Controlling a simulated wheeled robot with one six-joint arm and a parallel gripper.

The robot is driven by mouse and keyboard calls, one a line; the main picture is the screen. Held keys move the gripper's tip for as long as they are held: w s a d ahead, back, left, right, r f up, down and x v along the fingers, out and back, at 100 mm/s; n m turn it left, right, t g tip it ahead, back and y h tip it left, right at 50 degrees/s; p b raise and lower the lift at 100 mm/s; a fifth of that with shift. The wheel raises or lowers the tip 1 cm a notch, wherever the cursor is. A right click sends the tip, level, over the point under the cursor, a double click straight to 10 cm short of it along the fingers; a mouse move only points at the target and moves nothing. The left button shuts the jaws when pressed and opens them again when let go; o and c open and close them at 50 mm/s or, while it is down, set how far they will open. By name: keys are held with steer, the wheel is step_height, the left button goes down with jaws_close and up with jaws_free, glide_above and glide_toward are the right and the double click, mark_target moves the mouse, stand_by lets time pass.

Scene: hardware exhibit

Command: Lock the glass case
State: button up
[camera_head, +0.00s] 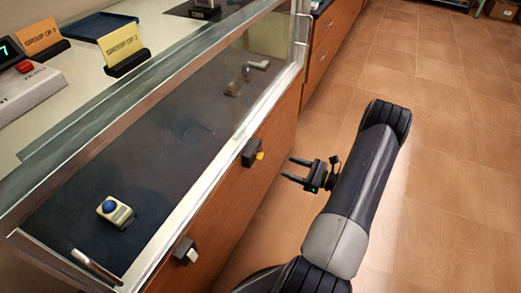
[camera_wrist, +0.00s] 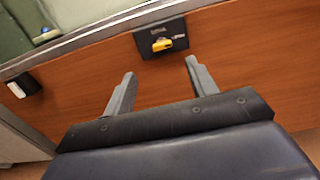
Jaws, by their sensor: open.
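The glass case (camera_head: 150,116) runs diagonally through the head view, with a metal frame over a wooden front. A black lock (camera_head: 250,150) with a yellow key or knob (camera_head: 260,155) sits on the wooden front. In the wrist view the black lock (camera_wrist: 160,37) is at top centre, with its yellow part (camera_wrist: 162,44) turned roughly sideways. My gripper (camera_head: 287,169) is open and empty, its fingers pointing at the lock and apart from it. In the wrist view the two fingertips (camera_wrist: 160,68) are spread below the yellow part.
A second dark fixture with a pale part (camera_head: 186,251) is on the case front nearer the camera; it also shows in the wrist view (camera_wrist: 24,85). A small device with a blue ball (camera_head: 115,211) lies inside the case. The tiled floor (camera_head: 450,130) at right is clear.

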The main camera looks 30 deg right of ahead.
mark_target(263, 156)
steer(key=x, duration=1)
steer(key=shift+w, duration=0.35)
steer(key=shift+c, duration=0.4)
steer(key=shift+f, duration=0.1)
steer(key=c, duration=0.9)
